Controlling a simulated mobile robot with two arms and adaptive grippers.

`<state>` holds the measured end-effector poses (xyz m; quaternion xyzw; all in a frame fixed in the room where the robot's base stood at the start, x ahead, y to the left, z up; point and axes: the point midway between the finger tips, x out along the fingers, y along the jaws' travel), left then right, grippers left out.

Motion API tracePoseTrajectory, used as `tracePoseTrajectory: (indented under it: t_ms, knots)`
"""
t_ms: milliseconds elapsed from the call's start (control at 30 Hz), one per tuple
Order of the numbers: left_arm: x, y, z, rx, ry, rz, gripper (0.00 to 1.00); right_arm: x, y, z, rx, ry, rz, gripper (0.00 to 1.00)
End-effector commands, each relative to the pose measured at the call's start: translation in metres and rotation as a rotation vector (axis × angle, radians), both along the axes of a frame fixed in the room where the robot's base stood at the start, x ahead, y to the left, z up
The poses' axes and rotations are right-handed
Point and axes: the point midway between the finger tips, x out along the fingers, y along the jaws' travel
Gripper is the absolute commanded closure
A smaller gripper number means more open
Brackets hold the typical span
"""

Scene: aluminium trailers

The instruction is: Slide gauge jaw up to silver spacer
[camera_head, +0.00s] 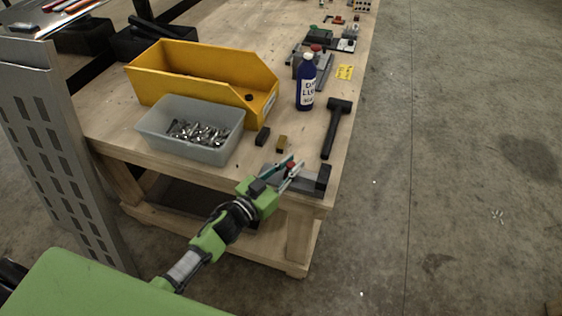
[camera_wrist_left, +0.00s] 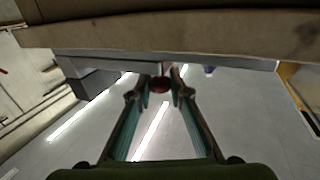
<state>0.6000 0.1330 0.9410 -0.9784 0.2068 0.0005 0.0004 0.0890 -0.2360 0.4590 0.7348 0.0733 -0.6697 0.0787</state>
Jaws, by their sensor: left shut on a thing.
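The gauge is a low grey bar (camera_head: 309,184) with a dark upright end block (camera_head: 323,178), at the near right corner of the workbench. My left gripper (camera_head: 292,168) reaches in from the lower left and is at the gauge. In the left wrist view its two fingertips (camera_wrist_left: 160,88) are shut on a small dark red knob (camera_wrist_left: 159,84), which seems to belong to the gauge jaw. The gauge bar (camera_wrist_left: 200,66) runs across behind the fingertips there. The jaw body is mostly hidden by the fingers. I cannot make out the silver spacer. My right gripper is not in view.
A black hammer (camera_head: 335,127) lies behind the gauge. A grey bin (camera_head: 165,147) of metal parts, a yellow bin (camera_head: 147,79) and a blue bottle (camera_head: 306,85) stand farther back.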

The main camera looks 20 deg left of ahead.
Motion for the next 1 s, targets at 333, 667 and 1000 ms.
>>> tracePoseTrajectory:
  t_ms: [333,667,1000]
  knots:
    - [-0.0034,-0.0183,0.0009,-0.006,-0.004,-0.019,1.0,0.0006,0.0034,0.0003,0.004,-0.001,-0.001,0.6]
    - [-0.003,-0.0175,0.0013,-0.006,-0.004,-0.018,0.66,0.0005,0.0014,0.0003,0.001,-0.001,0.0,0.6]
    - [-0.003,-0.0161,0.0009,-0.004,-0.002,-0.016,0.66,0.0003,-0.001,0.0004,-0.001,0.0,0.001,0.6]
